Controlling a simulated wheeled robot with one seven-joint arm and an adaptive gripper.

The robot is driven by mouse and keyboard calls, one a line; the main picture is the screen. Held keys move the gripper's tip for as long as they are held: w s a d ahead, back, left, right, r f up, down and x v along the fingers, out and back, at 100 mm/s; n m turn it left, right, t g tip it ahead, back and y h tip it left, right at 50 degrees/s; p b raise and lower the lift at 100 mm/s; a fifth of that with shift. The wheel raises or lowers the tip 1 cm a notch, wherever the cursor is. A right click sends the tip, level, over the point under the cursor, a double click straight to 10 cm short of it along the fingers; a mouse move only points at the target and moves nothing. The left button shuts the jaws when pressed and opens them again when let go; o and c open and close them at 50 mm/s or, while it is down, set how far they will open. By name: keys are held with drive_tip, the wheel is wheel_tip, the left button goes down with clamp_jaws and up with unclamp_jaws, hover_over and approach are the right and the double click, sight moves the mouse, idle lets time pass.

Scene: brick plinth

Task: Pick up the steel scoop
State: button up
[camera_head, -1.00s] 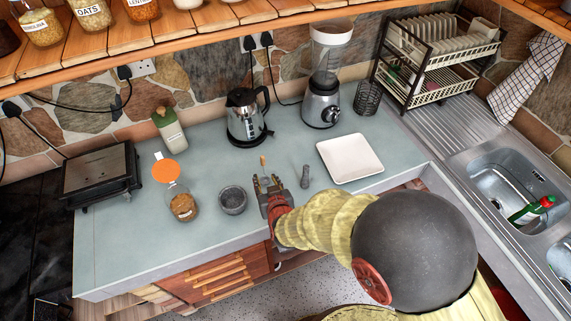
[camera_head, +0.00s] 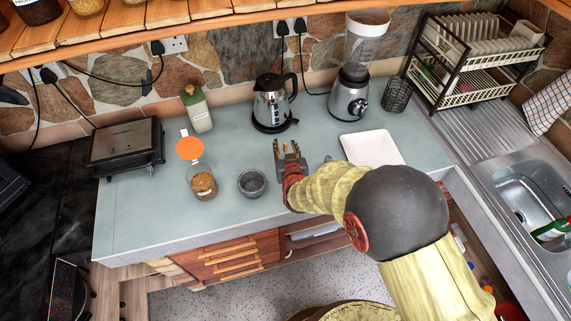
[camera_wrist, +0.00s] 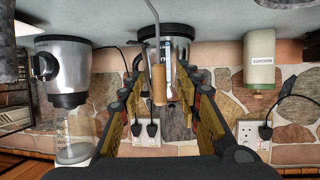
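The steel scoop (camera_wrist: 159,88) shows in the wrist view, where the picture is upside down. It has a thin steel shaft and a wooden handle. It stands upright, handle upward, in the gap between my fingers in that view. I cannot tell whether it is between the fingertips or just beyond them. Its lower end is out of the wrist view. My gripper (camera_head: 287,149) is open over the counter, with fingers apart on either side of the handle and no contact visible. In the head view the scoop is largely hidden at my gripper.
A grey mortar (camera_head: 252,183) and a jar (camera_head: 202,184) stand left of my gripper. A kettle (camera_head: 271,104) is behind it. A white plate (camera_head: 370,147) lies to the right, near my arm. A blender (camera_head: 350,100) stands farther back.

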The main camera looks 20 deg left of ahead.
drive_tip(key=c, duration=0.8)
clamp_jaws()
drive_tip(key=shift+r, duration=0.15)
